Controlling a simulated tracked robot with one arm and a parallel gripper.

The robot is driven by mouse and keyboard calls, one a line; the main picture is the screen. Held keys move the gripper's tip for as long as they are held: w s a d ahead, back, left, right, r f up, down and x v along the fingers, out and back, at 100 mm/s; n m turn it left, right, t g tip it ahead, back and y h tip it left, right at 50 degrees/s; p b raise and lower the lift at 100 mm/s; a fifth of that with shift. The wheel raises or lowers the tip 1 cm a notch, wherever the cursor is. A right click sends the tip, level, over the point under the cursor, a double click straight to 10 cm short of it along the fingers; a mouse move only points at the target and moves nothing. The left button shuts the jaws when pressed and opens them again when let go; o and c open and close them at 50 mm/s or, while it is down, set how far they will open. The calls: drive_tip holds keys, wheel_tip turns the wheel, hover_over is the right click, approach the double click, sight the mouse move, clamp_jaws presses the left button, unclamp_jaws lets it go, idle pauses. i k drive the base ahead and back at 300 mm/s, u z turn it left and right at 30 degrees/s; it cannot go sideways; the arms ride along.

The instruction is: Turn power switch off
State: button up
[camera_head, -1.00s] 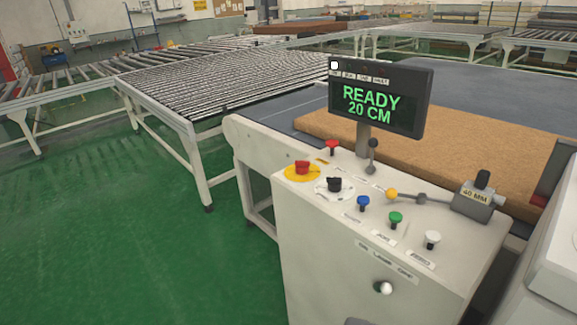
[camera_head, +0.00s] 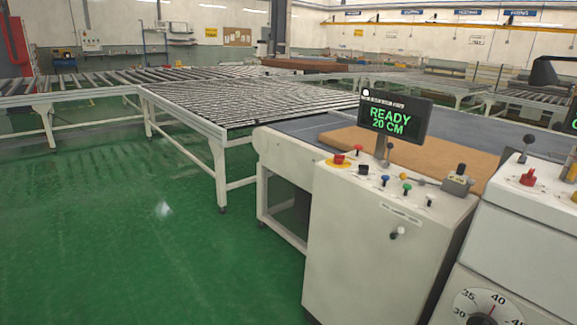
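A white control console (camera_head: 375,245) stands right of centre. Its sloped top holds a red button on a yellow base (camera_head: 339,159), a black knob (camera_head: 364,169), and blue (camera_head: 385,180), green (camera_head: 407,189) and white (camera_head: 430,200) buttons. A red-topped control (camera_head: 359,149) sits farther back. A black-and-white knob (camera_head: 397,232) is on the front face. The labels are too small to read, so I cannot tell which control is the power switch. A display (camera_head: 394,117) reads "READY 20 CM". My gripper is not in view.
A second white console (camera_head: 535,235) with a red knob and a numbered dial (camera_head: 488,308) stands close at right. A roller conveyor (camera_head: 235,100) lies behind left. A brown mattress slab (camera_head: 430,148) lies behind the console. Green floor (camera_head: 150,240) is open at left.

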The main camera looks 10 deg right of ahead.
sight(338, 157)
drive_tip(key=u, duration=0.25)
drive_tip(key=i, duration=1.9)
drive_tip(key=z, duration=0.6)
drive_tip(key=i, duration=1.3)
drive_tip(key=z, duration=0.55)
